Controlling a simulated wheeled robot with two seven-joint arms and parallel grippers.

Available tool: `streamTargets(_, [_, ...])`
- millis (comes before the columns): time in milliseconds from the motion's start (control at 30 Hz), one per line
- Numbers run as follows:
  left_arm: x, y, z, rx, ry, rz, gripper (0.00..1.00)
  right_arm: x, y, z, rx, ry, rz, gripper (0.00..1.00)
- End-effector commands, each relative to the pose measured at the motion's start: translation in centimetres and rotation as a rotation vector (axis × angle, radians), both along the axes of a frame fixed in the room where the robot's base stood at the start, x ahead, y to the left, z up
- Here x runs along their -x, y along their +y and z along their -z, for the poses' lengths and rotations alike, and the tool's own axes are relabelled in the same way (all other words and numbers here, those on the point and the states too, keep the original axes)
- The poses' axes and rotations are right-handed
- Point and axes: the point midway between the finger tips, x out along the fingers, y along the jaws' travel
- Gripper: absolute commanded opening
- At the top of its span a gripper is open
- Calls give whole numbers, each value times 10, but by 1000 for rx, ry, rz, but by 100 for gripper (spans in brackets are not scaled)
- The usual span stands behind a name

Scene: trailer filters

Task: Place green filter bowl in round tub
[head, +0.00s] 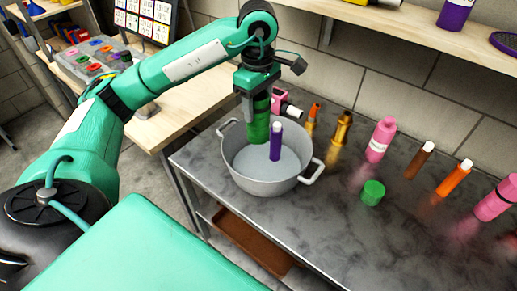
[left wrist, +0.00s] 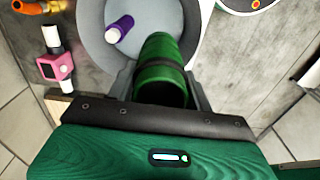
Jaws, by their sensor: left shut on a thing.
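The green filter bowl (head: 260,122) is a dark green cylinder, held upright in my left gripper (head: 255,100). In the left wrist view the bowl (left wrist: 165,62) sits between the two fingers of the gripper (left wrist: 160,88), with part of it hidden by the gripper body. The round tub (head: 248,182) is grey with two side handles and stands on the dark bench. The bowl hangs over the back left part of the tub opening. The tub's wall also shows in the left wrist view (left wrist: 88,50). My right gripper is out of view.
A purple bottle with a white cap (head: 276,145) is inside the tub. A pink device (head: 281,99), an orange fitting (head: 312,118) and a brass fitting (head: 342,128) stand behind it. A green round part (head: 373,192) and a pink bottle (head: 381,139) are to the right.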

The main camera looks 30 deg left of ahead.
Motion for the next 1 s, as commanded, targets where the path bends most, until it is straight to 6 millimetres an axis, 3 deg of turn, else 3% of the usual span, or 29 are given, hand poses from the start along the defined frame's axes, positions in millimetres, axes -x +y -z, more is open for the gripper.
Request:
streamTargets(267, [2,0,55,-1,7,-1,13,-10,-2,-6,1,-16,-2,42])
streamTargets(500, [1,0,107,0,4,-1,13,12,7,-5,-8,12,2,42])
streamTargets(767, [0,0,128,1,1,-1,13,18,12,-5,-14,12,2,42])
streamTargets(1000, [1,0,161,1,3,0,13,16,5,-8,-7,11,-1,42])
